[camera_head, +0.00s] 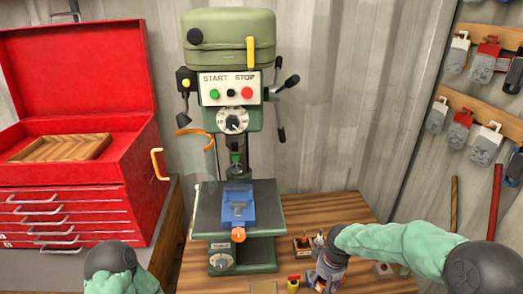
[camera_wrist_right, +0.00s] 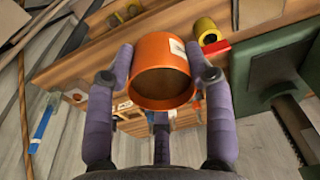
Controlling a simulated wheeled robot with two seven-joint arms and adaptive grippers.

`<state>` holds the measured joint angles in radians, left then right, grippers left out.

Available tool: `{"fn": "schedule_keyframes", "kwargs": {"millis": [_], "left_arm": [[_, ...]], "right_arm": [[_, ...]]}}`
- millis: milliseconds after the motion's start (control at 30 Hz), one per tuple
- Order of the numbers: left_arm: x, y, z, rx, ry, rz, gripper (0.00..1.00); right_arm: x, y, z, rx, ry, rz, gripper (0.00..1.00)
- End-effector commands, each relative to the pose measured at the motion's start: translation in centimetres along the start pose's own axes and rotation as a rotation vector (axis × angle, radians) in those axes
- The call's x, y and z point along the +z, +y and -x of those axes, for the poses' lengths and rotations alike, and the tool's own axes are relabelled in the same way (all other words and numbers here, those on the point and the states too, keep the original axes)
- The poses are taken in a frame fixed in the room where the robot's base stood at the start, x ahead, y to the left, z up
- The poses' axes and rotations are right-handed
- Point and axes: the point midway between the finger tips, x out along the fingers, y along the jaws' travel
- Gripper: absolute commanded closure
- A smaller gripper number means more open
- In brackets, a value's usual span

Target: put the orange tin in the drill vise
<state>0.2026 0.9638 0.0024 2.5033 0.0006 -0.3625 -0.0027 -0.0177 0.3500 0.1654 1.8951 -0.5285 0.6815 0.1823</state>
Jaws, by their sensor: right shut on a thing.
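The orange tin (camera_wrist_right: 160,68) is between the two fingers of my right gripper (camera_wrist_right: 163,75) in the right wrist view, with its open end facing the camera. The fingers press on its left and right sides. In the head view my right gripper (camera_head: 328,272) is low over the wooden bench, right of the drill press, and mostly hides the tin. The blue drill vise (camera_head: 239,208) sits on the drill press table, up and left of this gripper, and looks empty. Only part of my left arm shows at the lower left; its gripper is out of view.
The green drill press (camera_head: 229,40) stands on the bench (camera_head: 330,208). A small wooden holder (camera_head: 303,246) and a yellow item (camera_head: 293,284) are near my right gripper. A red tool chest (camera_head: 80,120) is at the left. Tools hang on the right wall.

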Motion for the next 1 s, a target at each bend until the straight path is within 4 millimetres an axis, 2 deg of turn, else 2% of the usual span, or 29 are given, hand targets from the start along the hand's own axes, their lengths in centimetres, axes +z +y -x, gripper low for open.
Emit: {"fn": "schedule_keyframes", "kwargs": {"millis": [200,333,600,733,867,1000], "left_arm": [[0.0,-0.1,-0.2,0.0,0.0,0.0,0.6],[0.0,-0.1,-0.3,0.0,0.0,0.0,0.6],[0.0,-0.1,-0.3,0.0,0.0,0.0,0.6],[0.0,-0.1,-0.2,0.0,0.0,0.0,0.6],[0.0,0.3,0.8,0.0,0.0,0.0,0.6],[0.1,1.0,2.9,0.0,0.0,0.0,0.6]], "right_arm": [[-0.1,-1.3,0.3,0.02,0.0,-0.161,0.89],[0.1,-1.7,0.1,0.027,-0.001,-0.207,0.89],[4.1,-2.4,-3.9,0.031,-0.003,-0.221,0.89],[4.9,-2.6,-4.6,0.026,-0.001,-0.224,0.89],[4.4,-1.5,-4.1,0.028,-0.006,-0.253,0.89],[3.5,1.3,-3.1,0.033,-0.023,-0.326,0.89]]}}
